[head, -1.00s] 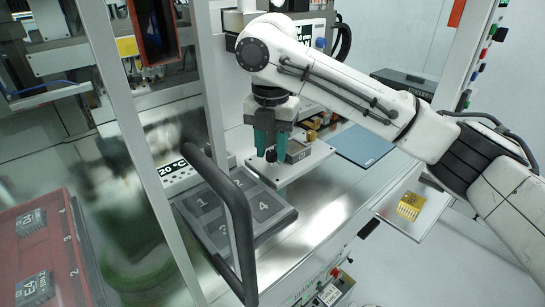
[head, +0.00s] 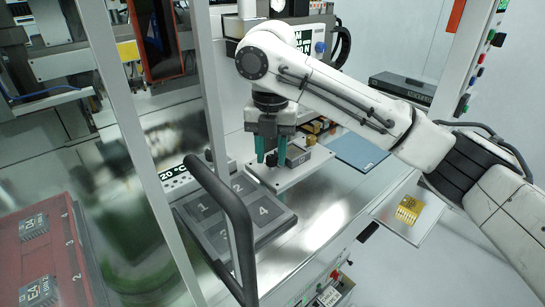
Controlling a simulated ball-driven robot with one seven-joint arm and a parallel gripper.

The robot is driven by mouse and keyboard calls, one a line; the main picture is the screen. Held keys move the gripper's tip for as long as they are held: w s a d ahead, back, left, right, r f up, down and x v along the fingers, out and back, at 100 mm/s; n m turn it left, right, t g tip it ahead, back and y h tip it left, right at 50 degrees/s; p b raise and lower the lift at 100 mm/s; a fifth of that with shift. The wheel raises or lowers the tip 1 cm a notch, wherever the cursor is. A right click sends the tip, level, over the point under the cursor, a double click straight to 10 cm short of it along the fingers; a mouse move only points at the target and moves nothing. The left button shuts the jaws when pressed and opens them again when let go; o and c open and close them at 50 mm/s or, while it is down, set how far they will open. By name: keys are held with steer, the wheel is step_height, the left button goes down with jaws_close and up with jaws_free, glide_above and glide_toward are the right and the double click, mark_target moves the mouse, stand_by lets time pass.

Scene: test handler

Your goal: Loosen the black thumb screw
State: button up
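My gripper (head: 271,154), with two teal fingers, points down over a light plate (head: 291,174) in the middle of the head view. The fingers are apart. A small black knob, which looks like the black thumb screw (head: 271,160), shows between the fingertips at the left part of the plate. A gap seems to show beside it, but it is too small to tell whether a finger touches it. A grey block (head: 297,155) sits on the plate just right of the fingers.
A black handle bar (head: 240,225) and a grey frame post stand in front on the left. A grey tray numbered 1 to 4 (head: 262,212) lies left of the plate. Brass-coloured parts (head: 312,128) and a blue mat (head: 360,148) lie behind right. A yellow part (head: 408,210) lies lower right.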

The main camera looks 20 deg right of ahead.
steer(key=shift+r+p, duration=2.35)
steer(key=shift+r, duration=0.25)
steer(key=shift+f, duration=0.1)
